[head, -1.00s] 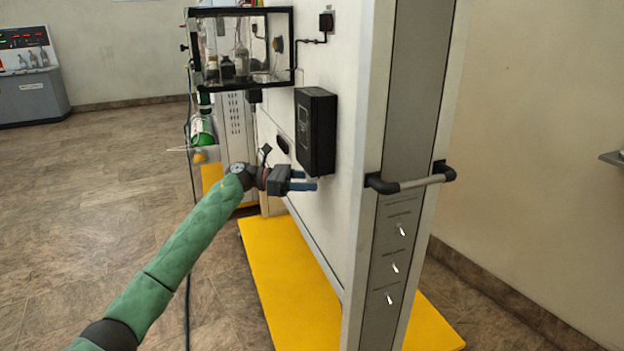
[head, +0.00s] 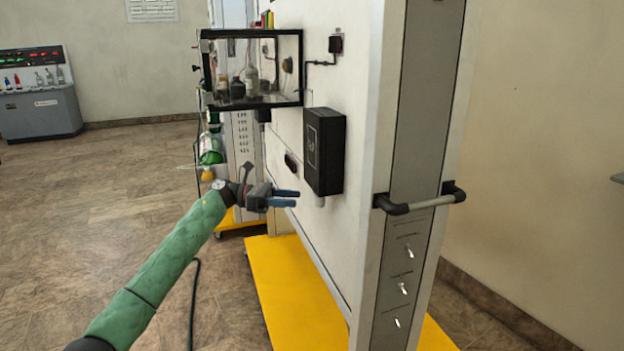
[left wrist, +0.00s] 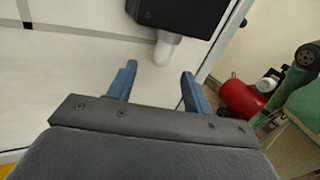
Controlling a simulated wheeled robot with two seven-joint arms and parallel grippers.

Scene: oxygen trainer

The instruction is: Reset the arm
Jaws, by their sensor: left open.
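My left arm, in a green sleeve, comes in from the lower left of the head view. Its left gripper (head: 286,197) has two blue fingers and is open and empty. It is in front of the white panel (head: 350,230), below and left of the black box (head: 325,152) mounted there. In the left wrist view the open fingers (left wrist: 155,88) point toward the panel. The black box (left wrist: 180,15) and a short pale pipe (left wrist: 165,48) under it lie beyond the fingertips, apart from them. My right gripper is not in view.
A glass-fronted case (head: 252,70) with bottles sits on the panel. A yellow base (head: 295,290) lies below. A grey console (head: 38,92) stands far left. A red tank (left wrist: 242,100) shows in the wrist view. Left floor is mostly clear.

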